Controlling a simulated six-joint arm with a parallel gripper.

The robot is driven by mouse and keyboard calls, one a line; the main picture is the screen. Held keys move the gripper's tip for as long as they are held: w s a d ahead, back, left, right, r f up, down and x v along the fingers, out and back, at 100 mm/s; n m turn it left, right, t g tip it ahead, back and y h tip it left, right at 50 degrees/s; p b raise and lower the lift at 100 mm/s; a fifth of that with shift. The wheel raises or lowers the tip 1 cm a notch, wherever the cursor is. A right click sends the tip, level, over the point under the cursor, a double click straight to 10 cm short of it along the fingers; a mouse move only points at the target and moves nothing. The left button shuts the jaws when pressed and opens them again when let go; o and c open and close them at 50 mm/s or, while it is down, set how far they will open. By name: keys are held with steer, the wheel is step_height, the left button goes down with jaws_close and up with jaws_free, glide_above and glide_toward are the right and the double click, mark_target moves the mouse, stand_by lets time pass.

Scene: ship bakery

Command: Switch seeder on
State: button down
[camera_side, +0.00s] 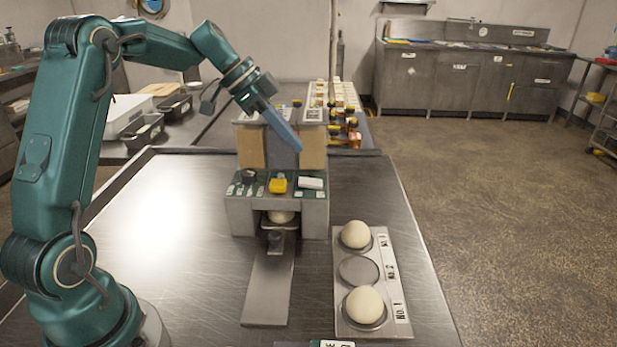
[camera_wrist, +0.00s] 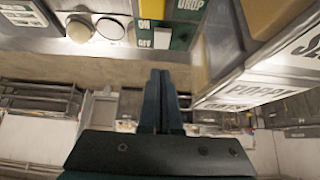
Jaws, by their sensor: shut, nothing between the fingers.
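The seeder (camera_side: 277,205) is a grey machine with a green sloped panel on the steel table. On the panel are a black knob (camera_side: 249,176) at left, a yellow button (camera_side: 278,185) in the middle and a white switch piece (camera_side: 311,183) at right. My gripper (camera_side: 298,148) is shut and empty, tilted down to the right, appearing above the panel and apart from it. In the wrist view its fingertips (camera_wrist: 160,74) are together, just below the panel's ON/OFF label plate (camera_wrist: 152,40) in the picture. The switch position is too small to tell.
A tray (camera_side: 345,325) right of the seeder holds two dough balls (camera_side: 356,235) (camera_side: 364,305), with an empty middle cup (camera_side: 359,271). A metal slide plate (camera_side: 268,290) extends in front of the seeder. Tan hopper blocks (camera_side: 313,148) rise behind the panel. The table's left side is clear.

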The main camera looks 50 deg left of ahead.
mark_target(305, 180)
steer(key=f, duration=0.5)
steer(key=shift+w+d, duration=0.35)
steer(key=shift+a+f, duration=0.1)
steer(key=shift+f, duration=0.3)
steer(key=shift+s+a+f, duration=0.1)
steer(key=shift+s+f, duration=0.05)
steer(key=shift+f, duration=0.2)
steer(key=shift+r, duration=0.8)
steer(key=shift+r, duration=0.15)
